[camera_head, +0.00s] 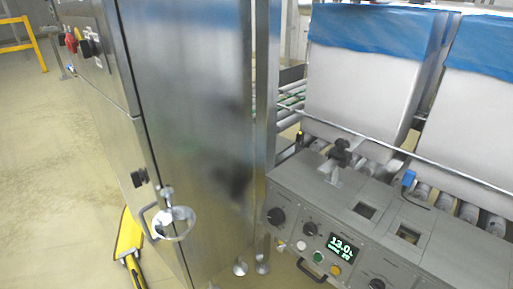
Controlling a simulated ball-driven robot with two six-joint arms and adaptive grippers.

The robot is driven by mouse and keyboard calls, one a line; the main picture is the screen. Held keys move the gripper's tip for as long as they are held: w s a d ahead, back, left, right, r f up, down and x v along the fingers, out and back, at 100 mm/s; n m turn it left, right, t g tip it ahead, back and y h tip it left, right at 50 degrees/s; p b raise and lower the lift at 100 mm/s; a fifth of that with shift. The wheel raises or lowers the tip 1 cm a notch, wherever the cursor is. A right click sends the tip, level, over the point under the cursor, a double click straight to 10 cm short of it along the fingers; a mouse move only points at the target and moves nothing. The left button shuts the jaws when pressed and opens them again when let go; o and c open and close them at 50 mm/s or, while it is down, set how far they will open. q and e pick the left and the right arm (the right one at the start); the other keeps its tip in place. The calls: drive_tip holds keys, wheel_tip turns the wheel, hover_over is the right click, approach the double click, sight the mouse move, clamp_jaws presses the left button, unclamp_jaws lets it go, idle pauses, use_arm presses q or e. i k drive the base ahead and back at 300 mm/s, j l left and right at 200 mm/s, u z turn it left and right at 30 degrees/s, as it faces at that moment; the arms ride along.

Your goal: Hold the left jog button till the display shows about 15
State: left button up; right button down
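The display (341,246) is a small dark screen on the grey control panel (330,205) at the lower right. It reads about 13.0 in pale digits, with a smaller line below that is too small to read surely. Left of it are a white button (301,246) and a green button (318,257). An orange button (335,270) sits just below it. I cannot tell from their labels which one is the left jog button. Nothing is seen touching the buttons. Neither of my grippers is in view.
Black knobs (276,216) sit on the panel. Behind it, boxes with blue liners (370,32) stand on a roller conveyor. A tall steel cabinet (190,110) fills the middle. A yellow pallet-truck-like object (128,240) is at lower left. Floor at the left is mostly clear.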

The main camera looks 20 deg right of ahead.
sight(300, 245)
drive_tip(key=z, duration=1.3)
